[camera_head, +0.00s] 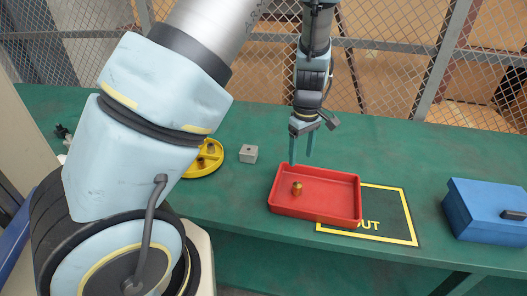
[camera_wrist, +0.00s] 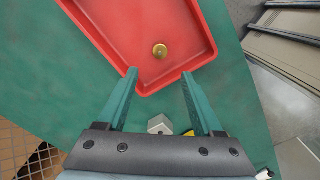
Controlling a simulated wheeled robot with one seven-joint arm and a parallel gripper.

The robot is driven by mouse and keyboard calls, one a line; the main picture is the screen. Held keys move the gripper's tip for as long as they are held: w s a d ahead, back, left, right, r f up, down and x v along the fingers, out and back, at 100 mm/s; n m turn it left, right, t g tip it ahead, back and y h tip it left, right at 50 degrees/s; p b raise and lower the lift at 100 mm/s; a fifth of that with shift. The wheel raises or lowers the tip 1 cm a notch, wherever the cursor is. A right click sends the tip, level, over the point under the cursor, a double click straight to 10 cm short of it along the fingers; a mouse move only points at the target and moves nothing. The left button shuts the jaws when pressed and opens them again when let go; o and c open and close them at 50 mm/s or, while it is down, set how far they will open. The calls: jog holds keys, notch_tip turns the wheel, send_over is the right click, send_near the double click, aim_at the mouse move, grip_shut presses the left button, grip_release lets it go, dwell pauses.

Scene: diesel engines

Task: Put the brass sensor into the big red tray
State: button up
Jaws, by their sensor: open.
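The brass sensor (camera_head: 297,188) stands inside the big red tray (camera_head: 330,211), toward the tray's left side. In the wrist view the sensor (camera_wrist: 160,51) sits on the floor of the red tray (camera_wrist: 122,34), apart from its walls. My gripper (camera_head: 301,162) points down above the tray's back edge in the head view. In the wrist view my gripper (camera_wrist: 158,75) has its two fingers spread apart with nothing between them. The sensor lies beyond the fingertips and does not touch them.
A yellow round tray (camera_head: 207,163) with small parts is partly hidden by my arm. A grey block (camera_head: 248,153) stands behind and left of the red tray. A blue toolbox (camera_head: 487,211) is at the right. The red tray partly covers a yellow-bordered mat (camera_head: 390,213). The table's back right is clear.

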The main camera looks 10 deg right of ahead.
jog(key=s+a+r+m, duration=0.1)
jog(key=a+r, duration=0.3)
jog(key=a, duration=0.6)
jog(key=s+a+r+m+t, duration=0.1)
jog(key=a+r+m, duration=0.2)
jog(key=a, duration=0.7)
jog(key=s+a+r+m, duration=0.1)
jog(key=a+r, duration=0.4)
jog(key=a, duration=0.5)
jog(key=shift+s+m+t, duration=0.3)
jog(key=shift+s+m, duration=0.1)
jog(key=shift+s, duration=0.1)
